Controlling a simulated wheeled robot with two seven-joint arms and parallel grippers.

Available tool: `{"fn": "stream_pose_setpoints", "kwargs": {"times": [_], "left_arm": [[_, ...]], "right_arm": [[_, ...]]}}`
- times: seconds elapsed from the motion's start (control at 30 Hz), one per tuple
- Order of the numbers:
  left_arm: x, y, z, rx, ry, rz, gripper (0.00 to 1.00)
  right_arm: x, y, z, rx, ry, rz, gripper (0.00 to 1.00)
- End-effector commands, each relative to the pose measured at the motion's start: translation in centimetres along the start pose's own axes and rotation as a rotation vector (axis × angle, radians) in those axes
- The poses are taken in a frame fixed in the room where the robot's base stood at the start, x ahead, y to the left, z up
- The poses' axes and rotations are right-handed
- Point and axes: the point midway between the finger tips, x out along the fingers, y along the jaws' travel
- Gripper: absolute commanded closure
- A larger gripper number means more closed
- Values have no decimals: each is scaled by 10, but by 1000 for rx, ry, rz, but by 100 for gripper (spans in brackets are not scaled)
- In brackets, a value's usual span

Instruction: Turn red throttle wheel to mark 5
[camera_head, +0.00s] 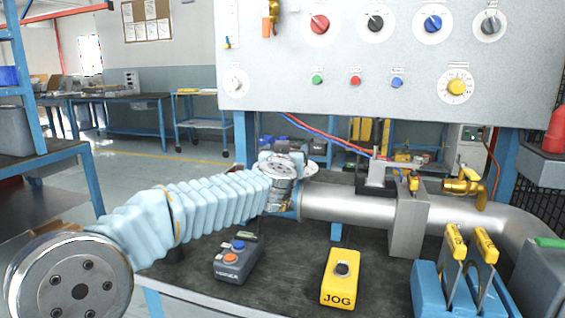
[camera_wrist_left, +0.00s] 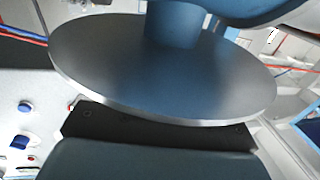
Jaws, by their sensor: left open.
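A red knob (camera_head: 319,24) sits on a white round dial at the upper middle of the grey panel; its marks are too small to read. It is the only red rotary control I can make out, and I cannot tell whether it is the throttle wheel. My left arm reaches in from the left, and its gripper (camera_head: 283,166) is below the panel at the left end of the metal pipe (camera_head: 345,203). Its fingers are hard to make out and I see nothing held. In the left wrist view, a large grey disc (camera_wrist_left: 150,75) with a blue hub fills the middle.
The panel (camera_head: 290,62) also carries black, blue and grey knobs, small buttons and a yellow dial (camera_head: 456,88). A yellow JOG box (camera_head: 341,279) and a dark button box (camera_head: 237,262) stand on the bench. Yellow-handled tools (camera_head: 455,243) stand in a blue holder at right.

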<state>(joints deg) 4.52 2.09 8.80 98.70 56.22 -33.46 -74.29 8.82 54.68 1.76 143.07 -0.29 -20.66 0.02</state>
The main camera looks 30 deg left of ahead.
Motion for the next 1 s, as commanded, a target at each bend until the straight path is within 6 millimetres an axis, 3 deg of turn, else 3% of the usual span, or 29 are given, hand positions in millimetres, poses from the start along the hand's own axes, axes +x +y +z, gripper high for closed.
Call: {"fn": "stream_pose_setpoints", "kwargs": {"times": [0.2,0.43,0.6,1.0], "left_arm": [[-56,0,0,0,2,1,16],[-100,0,0,-1,1,0,16],[-113,0,1,0,-1,0,16],[-114,0,1,0,-1,-1,16]], "right_arm": [[2,1,0,0,0,0,36],[1,0,0,0,0,0,36],[0,0,0,0,0,0,36],[0,0,0,0,0,0,36]]}}
